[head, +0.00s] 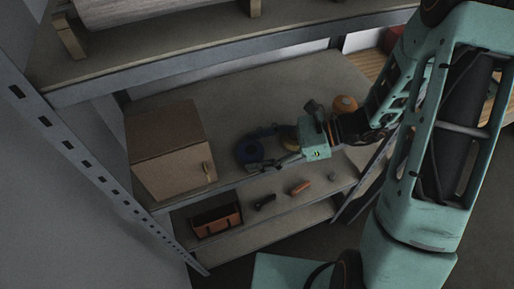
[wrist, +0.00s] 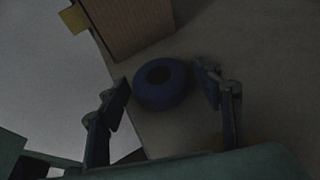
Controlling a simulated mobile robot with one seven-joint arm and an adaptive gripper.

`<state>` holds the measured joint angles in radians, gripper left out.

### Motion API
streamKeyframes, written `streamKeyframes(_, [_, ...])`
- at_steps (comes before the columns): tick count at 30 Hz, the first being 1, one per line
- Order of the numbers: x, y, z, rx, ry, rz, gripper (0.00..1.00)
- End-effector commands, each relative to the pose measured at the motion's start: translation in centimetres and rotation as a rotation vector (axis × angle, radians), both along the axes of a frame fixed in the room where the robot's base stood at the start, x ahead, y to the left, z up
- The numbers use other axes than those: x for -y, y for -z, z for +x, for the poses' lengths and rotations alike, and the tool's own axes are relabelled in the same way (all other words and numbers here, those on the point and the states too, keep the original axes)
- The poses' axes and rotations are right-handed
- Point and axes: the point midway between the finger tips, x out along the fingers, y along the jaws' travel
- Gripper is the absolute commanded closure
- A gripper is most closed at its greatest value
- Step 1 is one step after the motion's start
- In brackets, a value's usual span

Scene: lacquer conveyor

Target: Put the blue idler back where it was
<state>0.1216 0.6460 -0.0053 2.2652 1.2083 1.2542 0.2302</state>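The blue idler (head: 247,151) is a thick dark blue ring lying flat on the middle shelf, to the right of a brown box. In the wrist view, the blue idler (wrist: 160,98) shows its dark central hole and lies between the two fingertips. My gripper (head: 272,160) reaches in from the right, low over the shelf's front part. In the wrist view, my gripper (wrist: 164,80) is open, with a finger on each side of the idler. I cannot tell whether either finger touches it.
The brown box (head: 163,142) stands left of the idler. An orange round thing (head: 345,103) sits behind my wrist. The shelf below holds an orange bin (head: 217,220), a black tool (head: 265,202) and an orange piece (head: 300,188). An upper shelf (head: 200,52) hangs above.

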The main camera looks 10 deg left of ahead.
Motion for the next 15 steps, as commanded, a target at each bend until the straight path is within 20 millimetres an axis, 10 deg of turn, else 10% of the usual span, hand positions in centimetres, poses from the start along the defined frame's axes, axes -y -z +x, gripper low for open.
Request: streamKeyframes(15, [1.6,-1.0,0.4,0.003,0.004,-0.001,0.35])
